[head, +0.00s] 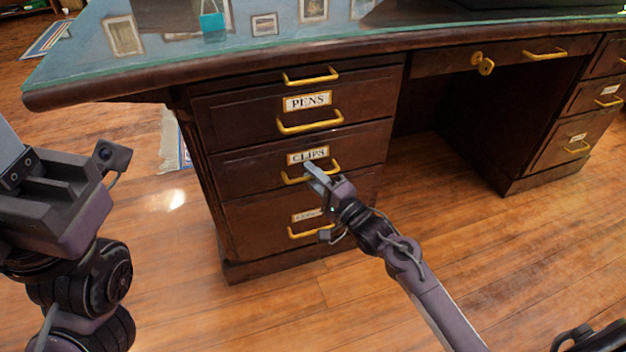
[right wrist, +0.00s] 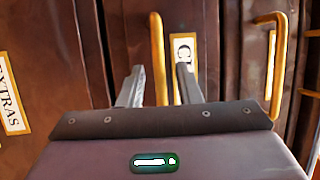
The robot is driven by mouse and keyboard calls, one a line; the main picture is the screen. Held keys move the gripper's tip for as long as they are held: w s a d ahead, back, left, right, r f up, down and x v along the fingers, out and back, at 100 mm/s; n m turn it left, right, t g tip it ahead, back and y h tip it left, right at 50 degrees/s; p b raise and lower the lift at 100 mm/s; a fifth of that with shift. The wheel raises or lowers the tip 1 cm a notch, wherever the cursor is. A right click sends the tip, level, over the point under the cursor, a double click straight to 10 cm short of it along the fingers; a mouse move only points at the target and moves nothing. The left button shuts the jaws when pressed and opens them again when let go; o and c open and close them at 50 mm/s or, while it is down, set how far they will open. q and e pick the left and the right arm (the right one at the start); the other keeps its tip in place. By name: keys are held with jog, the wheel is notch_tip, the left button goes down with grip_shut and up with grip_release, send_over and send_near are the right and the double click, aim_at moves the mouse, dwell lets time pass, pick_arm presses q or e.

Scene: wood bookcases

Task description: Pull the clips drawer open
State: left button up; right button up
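The clips drawer (head: 262,164) is the dark wood drawer labelled CLIPS, below PENS in the desk's left pedestal. Its front looks flush with its neighbours. Its yellow bar handle (head: 290,180) is partly hidden by my right gripper (head: 316,172). In the right wrist view, turned on its side, the handle (right wrist: 158,50) stands between the two separated fingers of my right gripper (right wrist: 160,88), with gaps visible beside it. My right gripper is open. My left gripper (head: 62,195) is at the left, clear of the desk; its fingertips are not clearly visible.
The pens drawer (head: 246,117) is above, and a drawer with a label reading EXTRAS in the right wrist view (right wrist: 14,100) is below. The desktop (head: 170,38) overhangs the drawers. A knee space (head: 450,130) opens to the right. The wooden floor (head: 420,240) in front is clear.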

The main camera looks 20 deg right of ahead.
grip_shut()
dwell(0.5)
